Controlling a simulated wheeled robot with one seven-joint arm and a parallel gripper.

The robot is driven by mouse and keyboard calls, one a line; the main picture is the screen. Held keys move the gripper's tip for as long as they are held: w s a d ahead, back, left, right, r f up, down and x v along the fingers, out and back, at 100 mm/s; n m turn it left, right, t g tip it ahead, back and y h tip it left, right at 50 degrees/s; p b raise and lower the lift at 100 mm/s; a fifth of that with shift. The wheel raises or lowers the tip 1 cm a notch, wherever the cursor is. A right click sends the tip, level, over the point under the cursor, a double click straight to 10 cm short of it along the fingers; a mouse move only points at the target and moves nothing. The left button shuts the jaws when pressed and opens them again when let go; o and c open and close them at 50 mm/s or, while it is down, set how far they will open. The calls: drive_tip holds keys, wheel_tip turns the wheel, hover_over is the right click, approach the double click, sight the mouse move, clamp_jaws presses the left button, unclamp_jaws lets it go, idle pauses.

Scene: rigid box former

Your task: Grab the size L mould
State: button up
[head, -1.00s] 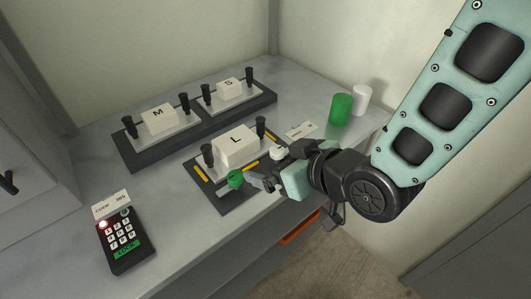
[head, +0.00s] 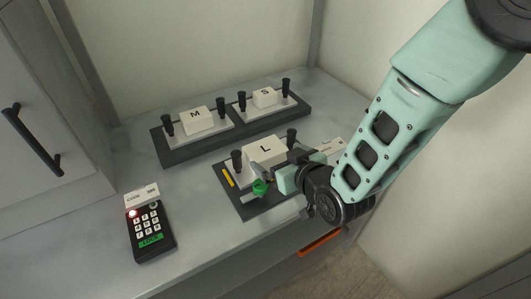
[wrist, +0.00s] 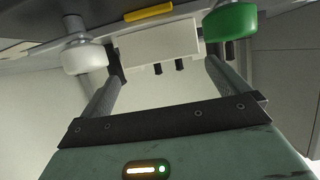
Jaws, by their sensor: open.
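The size L mould (head: 264,149) is a white block marked L with black upright handles (head: 237,161) at its sides. It sits on a dark base plate (head: 262,205) near the counter's front edge. My gripper (head: 266,172) is open at the near side of the L mould, and its arm hides part of the plate. In the wrist view a white block (wrist: 160,42), which looks like the L mould, shows between my two fingers. A green knob (head: 260,187) is by the gripper; it also shows in the wrist view (wrist: 230,22), with a white knob (wrist: 85,57) opposite.
Moulds M (head: 196,121) and S (head: 264,97) stand on a dark rack (head: 236,131) behind. A keypad box (head: 149,228) marked LOCK, with a red light, lies at the left. A small card (head: 331,145) lies to the right. Walls and a cabinet (head: 30,120) enclose the counter.

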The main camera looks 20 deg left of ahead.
sight(266, 149)
drive_tip(key=p+x, duration=0.2)
drive_tip(key=x, duration=0.2)
drive_tip(key=shift+w+a, duration=0.1)
drive_tip(key=shift+a, duration=0.2)
drive_tip(key=shift+w+a+f, duration=0.3)
drive_tip(key=shift+a, duration=0.05)
drive_tip(key=c, duration=1.3)
drive_tip(key=shift+r, duration=0.15)
drive_tip(key=shift+c, duration=1.1)
